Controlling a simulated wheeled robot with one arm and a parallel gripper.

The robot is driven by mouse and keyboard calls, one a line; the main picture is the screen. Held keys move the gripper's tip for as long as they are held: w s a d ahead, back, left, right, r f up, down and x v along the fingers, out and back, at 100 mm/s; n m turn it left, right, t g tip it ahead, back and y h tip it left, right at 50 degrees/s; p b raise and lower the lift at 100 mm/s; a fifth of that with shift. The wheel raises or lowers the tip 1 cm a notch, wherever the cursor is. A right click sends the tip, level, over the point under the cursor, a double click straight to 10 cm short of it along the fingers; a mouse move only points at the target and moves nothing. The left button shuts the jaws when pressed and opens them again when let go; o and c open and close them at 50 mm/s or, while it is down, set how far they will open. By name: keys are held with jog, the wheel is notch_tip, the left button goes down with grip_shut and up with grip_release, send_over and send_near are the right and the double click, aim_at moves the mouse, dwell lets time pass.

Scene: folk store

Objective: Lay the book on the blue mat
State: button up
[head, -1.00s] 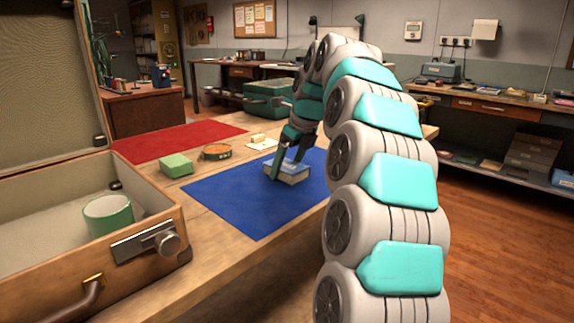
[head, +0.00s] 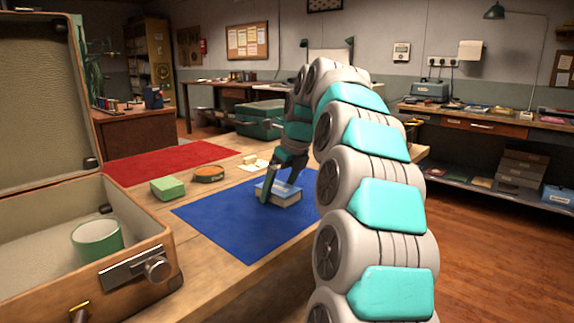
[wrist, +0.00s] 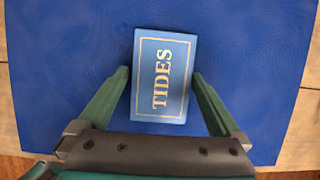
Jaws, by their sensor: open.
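The book (head: 284,194) is blue with pale page edges and lies flat on the blue mat (head: 222,222). In the wrist view the book (wrist: 163,78) shows the gold title "TIDES", and the mat (wrist: 60,60) shows on all sides of it. My gripper (head: 276,187) is down at the book. In the wrist view its green fingers (wrist: 160,82) stand open on either side of the book's lower half, with narrow gaps visible at both sides.
An open suitcase (head: 150,236) with a green mug (head: 97,240) in it stands at the left. A green box (head: 167,188), a round tin (head: 208,174) and a red mat (head: 165,160) lie behind the blue mat. A green case (head: 258,118) is farther back.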

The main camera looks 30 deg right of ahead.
jog(key=p+v, duration=0.1)
jog(key=v, duration=0.9)
jog(key=shift+w+r+p, duration=0.15)
jog(key=shift+r+p, duration=0.1)
jog(key=shift+p, duration=0.05)
jog(key=shift+d, duration=0.1)
jog(key=shift+s+r, duration=0.3)
jog(key=shift+r, duration=0.3)
jog(key=shift+s+r+p, duration=0.1)
jog(key=shift+p, duration=0.2)
